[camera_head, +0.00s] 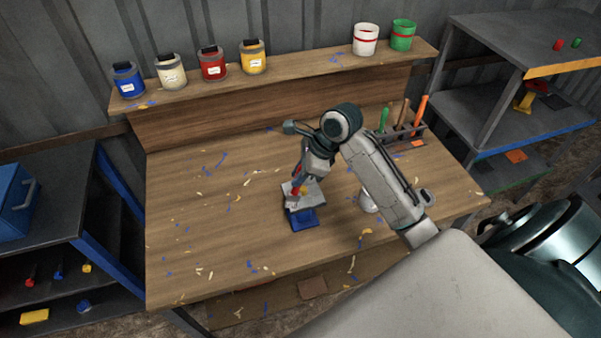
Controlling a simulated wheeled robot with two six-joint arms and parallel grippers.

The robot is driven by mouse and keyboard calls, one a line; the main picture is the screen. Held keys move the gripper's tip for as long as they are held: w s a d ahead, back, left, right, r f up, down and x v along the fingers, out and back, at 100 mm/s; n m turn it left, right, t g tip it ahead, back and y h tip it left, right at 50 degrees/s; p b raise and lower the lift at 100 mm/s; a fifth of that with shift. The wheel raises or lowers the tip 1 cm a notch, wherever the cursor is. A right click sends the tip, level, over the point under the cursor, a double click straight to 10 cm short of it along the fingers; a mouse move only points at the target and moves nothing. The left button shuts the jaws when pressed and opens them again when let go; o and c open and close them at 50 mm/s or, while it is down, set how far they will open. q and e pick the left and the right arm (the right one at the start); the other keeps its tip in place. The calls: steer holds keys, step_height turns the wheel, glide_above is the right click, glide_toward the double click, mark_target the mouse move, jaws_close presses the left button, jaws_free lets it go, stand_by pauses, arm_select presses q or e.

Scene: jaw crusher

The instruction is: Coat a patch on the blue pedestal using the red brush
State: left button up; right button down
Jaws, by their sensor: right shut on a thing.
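The blue pedestal (304,222) stands near the middle of the wooden table, with a light grey plate or block (314,196) at its top. My right gripper (300,187) reaches down over it from the right and is shut on the red brush (295,193). Only a small red part of the brush shows, low at the plate. I cannot tell whether its tip touches the surface. A small yellow patch shows beside it. My gripper hides part of the brush and the plate. My left gripper is not in view.
Paint cans, blue (128,82), cream (172,74), red (213,66) and yellow (253,58), stand on the back shelf. White (365,42) and green (402,37) buckets stand further right. A tool rack (405,132) sits at the back right. The table's left side (200,215) is clear except for paint flecks.

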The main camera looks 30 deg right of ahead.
mark_target(299, 164)
steer(key=shift+r, duration=0.1)
steer(key=shift+r, duration=2.45)
